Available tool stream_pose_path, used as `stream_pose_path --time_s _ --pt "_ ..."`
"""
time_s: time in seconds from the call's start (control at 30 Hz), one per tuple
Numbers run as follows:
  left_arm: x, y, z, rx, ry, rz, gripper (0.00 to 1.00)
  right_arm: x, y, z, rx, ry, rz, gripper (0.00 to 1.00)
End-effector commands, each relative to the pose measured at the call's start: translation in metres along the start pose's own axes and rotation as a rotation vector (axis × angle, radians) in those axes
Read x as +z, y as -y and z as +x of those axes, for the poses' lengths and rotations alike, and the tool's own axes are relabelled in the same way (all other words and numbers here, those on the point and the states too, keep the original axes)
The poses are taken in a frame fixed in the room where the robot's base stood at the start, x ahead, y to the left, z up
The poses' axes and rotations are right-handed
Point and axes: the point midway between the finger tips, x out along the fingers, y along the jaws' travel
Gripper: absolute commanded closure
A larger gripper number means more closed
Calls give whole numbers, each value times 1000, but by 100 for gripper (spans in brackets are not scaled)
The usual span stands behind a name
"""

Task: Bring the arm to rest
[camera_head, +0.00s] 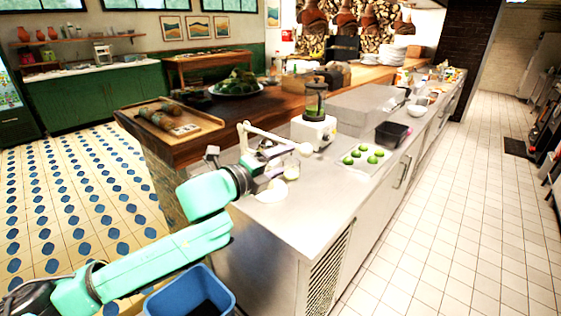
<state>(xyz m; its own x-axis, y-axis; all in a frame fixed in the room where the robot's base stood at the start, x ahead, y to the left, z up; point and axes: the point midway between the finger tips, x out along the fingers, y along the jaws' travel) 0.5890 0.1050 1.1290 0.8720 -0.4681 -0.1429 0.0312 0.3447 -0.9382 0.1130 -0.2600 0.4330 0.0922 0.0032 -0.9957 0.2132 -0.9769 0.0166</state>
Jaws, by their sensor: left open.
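My left arm, in teal and black, comes in from the lower left in the head view. Its left gripper (290,160) is open over the near end of the steel counter (315,205). A small glass (291,173) stands close by the fingers; I cannot tell whether they touch it. A small white item (272,192) lies just below the gripper, partly hidden by it. My right gripper is not in view.
A blender (315,118) with a white base stands behind the gripper. A tray with several green limes (362,155) and a black bin (391,134) are to the right. A blue tub (190,292) is below the arm. The tiled aisle on the right is clear.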

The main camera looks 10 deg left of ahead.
Motion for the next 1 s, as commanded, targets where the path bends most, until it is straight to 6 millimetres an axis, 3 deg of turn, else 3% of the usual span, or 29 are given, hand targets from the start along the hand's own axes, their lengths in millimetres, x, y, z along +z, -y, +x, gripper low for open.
stream_pose_path --time_s 0.13,0.27,0.37,0.5,0.6,0.7,0.9,1.0 --pt "-19 -19 1 41 -9 -122 22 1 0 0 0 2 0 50" --pt "-58 -73 -10 178 27 -502 22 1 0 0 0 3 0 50" --pt "-79 -134 -40 335 146 -887 22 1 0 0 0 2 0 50" --pt "-96 -218 -101 544 400 -1321 22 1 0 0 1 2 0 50" --pt "-106 -259 -143 652 572 -1515 22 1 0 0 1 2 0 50" --pt "-117 -291 -183 738 733 -1654 22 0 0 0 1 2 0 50" --pt "-139 -334 -261 877 1050 -1844 22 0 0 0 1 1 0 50" --pt "-149 -370 -250 902 1067 -1841 22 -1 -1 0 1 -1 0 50"
